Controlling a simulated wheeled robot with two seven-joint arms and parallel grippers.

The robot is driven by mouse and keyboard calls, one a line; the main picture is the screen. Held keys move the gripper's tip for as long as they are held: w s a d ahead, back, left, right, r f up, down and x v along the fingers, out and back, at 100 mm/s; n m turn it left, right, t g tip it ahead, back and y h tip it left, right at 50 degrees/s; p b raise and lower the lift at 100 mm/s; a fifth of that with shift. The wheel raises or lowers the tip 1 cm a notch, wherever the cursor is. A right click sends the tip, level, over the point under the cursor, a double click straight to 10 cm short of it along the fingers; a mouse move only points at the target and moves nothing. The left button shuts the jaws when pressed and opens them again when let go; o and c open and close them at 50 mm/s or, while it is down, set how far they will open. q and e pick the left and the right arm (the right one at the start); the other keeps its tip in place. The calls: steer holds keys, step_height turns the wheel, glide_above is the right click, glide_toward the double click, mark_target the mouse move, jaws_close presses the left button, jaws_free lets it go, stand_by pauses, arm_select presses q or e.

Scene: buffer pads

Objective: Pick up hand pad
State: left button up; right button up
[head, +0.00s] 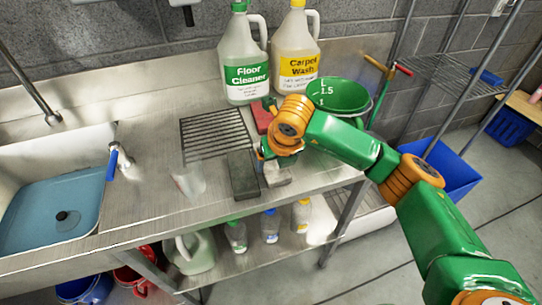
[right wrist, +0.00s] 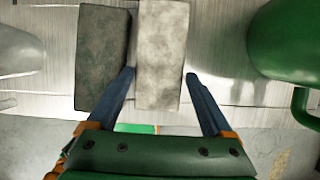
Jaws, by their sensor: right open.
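A light grey pad (head: 276,174) and a dark grey pad (head: 243,176) lie side by side on the steel counter. A red pad (head: 262,117) lies behind them, partly hidden by my right arm. My right gripper (head: 266,152) is open over the pads. In the right wrist view its fingers (right wrist: 160,76) are on either side of the near part of the light grey pad (right wrist: 162,45). The left finger is by the gap and overlaps the edge of the dark grey pad (right wrist: 100,55). Contact cannot be told. My left gripper is out of view.
A green bucket (head: 340,95) stands right of the pads. Floor cleaner (head: 245,60) and carpet wash (head: 297,55) jugs stand behind. A drain rack (head: 215,132) and a clear cup-like object (head: 190,182) lie left, then the sink (head: 45,155). The counter's front edge is close.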

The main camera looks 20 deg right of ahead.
steer(key=shift+w+f, duration=0.35)
steer(key=shift+f, duration=0.25)
steer(key=shift+w+f, duration=0.25)
steer(key=shift+s+r, duration=0.15)
steer(key=shift+s, duration=0.05)
steer(key=c, duration=0.9)
arm_select(q)
steer(key=shift+w, duration=0.35)
arm_select(e)
steer(key=shift+w, duration=0.15)
steer(key=shift+c, duration=0.6)
